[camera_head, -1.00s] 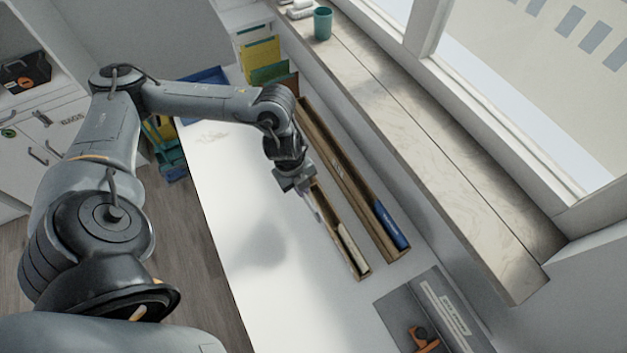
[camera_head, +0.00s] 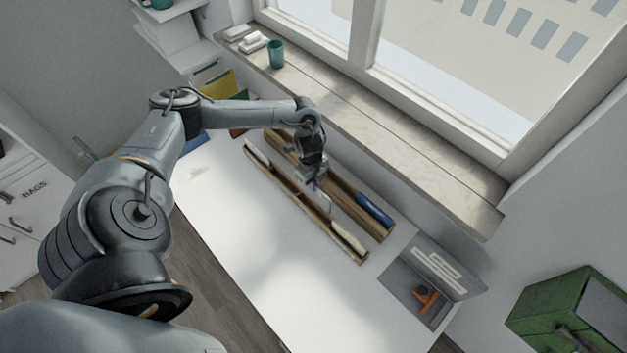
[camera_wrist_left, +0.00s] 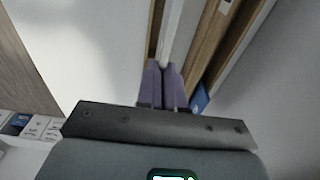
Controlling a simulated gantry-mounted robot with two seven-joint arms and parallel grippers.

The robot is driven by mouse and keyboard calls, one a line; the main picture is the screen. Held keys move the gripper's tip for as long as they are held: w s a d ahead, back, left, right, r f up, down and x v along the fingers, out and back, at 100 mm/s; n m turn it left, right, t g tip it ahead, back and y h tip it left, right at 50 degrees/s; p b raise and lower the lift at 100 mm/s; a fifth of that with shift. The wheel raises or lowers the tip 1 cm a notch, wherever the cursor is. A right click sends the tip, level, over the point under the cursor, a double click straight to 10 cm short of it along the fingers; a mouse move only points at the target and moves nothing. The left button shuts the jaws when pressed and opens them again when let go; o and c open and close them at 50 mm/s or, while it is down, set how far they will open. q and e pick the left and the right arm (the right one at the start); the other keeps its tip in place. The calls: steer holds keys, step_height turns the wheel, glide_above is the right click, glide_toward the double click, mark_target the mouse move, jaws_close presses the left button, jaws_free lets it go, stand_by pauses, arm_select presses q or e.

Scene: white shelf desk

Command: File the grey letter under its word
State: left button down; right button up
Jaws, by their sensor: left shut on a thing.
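My left gripper (camera_head: 315,188) is shut on a thin, pale grey flat piece, which looks like the letter (camera_head: 330,204). It is held edge-on over the long wooden troughs. In the left wrist view the purple fingers (camera_wrist_left: 164,75) close on a pale strip (camera_wrist_left: 171,35), beside brown wood. The front trough (camera_head: 296,200) holds a white piece (camera_head: 258,153) at its left end and a cream piece (camera_head: 349,240) at its right end. The back trough (camera_head: 347,200) holds a blue piece (camera_head: 375,211). I cannot read any word on the troughs. My right gripper is not in view.
A grey tray with an orange item (camera_head: 425,299) stands right of the troughs. A window sill with a teal cup (camera_head: 276,54) runs behind. A green box (camera_head: 572,312) is at far right. The white desk (camera_head: 260,235) is clear in front.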

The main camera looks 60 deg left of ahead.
mark_target(314, 199)
arm_select(q)
steer(key=shift+w+r, duration=0.1)
steer(key=shift+r, duration=0.05)
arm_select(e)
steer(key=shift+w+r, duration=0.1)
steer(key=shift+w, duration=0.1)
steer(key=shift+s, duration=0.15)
arm_select(q)
steer(key=shift+p, duration=0.3)
steer(key=shift+f+b, duration=3.45)
steer(key=shift+f, duration=2)
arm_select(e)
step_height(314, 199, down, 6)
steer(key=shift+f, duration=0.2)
arm_select(q)
steer(key=shift+f, duration=0.1)
